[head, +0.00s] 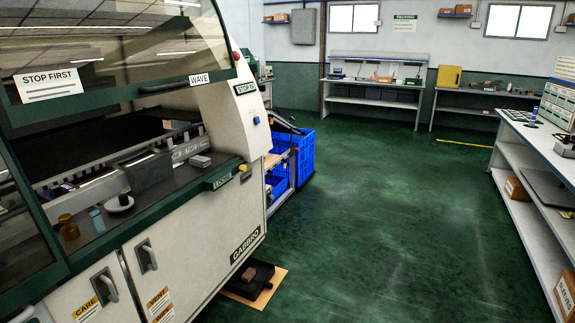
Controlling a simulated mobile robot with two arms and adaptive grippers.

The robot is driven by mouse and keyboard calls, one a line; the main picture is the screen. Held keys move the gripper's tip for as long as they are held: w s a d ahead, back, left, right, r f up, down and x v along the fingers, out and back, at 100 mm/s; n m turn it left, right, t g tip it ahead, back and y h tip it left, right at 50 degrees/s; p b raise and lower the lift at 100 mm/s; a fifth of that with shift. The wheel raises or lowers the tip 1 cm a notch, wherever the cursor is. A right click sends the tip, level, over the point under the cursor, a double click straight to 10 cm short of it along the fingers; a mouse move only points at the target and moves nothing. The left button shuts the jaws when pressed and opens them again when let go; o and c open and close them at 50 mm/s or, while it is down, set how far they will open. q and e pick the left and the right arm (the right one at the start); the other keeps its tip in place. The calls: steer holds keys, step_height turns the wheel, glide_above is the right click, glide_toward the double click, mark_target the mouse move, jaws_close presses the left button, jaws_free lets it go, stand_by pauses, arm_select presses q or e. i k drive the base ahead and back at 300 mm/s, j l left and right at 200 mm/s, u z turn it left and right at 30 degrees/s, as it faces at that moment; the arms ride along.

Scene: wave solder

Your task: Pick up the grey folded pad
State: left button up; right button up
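A small light grey block (201,161), which looks like the grey folded pad, lies on the dark front ledge (165,195) of the big wave machine at left. It is small in the head view, so I cannot make out its folds. It sits just above the green LOOSE label, to the right of a grey metal box (148,172). Neither of my grippers is in view.
The machine's glass hood (120,65) is above the ledge. A white round dish (119,203) and amber jar (68,228) stand left on the ledge. Shelves (535,160) stand right. The green floor (370,220) between is clear.

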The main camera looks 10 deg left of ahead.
mark_target(203, 163)
steer(key=i+j+u, duration=0.25)
steer(key=i+u, duration=0.5)
steer(key=i, duration=0.25)
steer(key=i+u, duration=0.4)
steer(key=i, duration=0.15)
steer(key=i+l+u, duration=0.2)
steer(key=i+u, duration=0.15)
steer(key=i, duration=0.15)
